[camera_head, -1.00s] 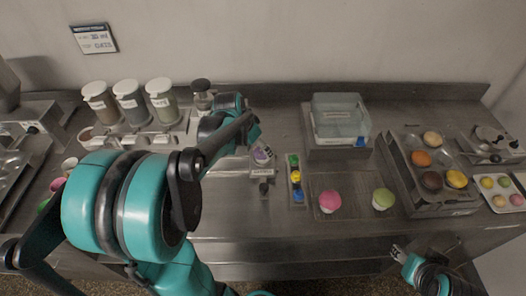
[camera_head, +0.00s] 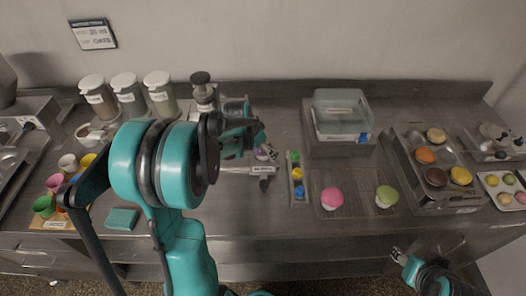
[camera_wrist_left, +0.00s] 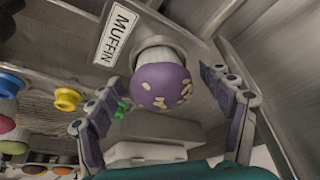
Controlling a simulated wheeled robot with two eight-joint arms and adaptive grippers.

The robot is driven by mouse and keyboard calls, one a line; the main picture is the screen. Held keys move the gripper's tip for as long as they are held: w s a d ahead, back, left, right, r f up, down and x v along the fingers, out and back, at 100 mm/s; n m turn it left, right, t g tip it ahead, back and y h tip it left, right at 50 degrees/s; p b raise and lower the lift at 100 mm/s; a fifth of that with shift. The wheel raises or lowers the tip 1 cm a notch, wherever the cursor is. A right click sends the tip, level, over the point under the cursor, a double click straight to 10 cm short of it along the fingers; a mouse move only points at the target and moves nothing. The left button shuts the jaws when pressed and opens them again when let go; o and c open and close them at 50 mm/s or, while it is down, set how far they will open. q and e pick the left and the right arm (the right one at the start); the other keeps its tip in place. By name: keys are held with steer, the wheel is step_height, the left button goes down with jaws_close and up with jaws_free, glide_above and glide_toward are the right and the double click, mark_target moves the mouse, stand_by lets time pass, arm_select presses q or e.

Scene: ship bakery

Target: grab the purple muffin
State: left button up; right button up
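The purple muffin (camera_wrist_left: 160,85), dotted with pale flakes, sits in a light cup by a "MUFFIN" label (camera_wrist_left: 116,33) in the left wrist view. In the head view the muffin (camera_head: 263,154) shows only in part beside my left wrist. My left gripper (camera_wrist_left: 165,79) is open, its dark fingers on either side of the muffin, with gaps visible on both sides. In the head view the left fingers are mostly hidden behind the arm. My right gripper (camera_head: 398,254) is small at the lower right, off the counter front; its opening is unclear.
A strip of colored pieces (camera_head: 297,178) stands just right of the muffin. Beyond it are a pink-topped muffin (camera_head: 332,198), a green-topped one (camera_head: 386,196) and a clear bin (camera_head: 341,111). Jars (camera_head: 160,92) and a dark-topped container (camera_head: 203,93) stand behind my left arm.

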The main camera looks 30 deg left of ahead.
arm_select(q)
steer(key=c, duration=0.7)
steer(key=shift+o, duration=0.2)
steer(key=shift+r, duration=0.1)
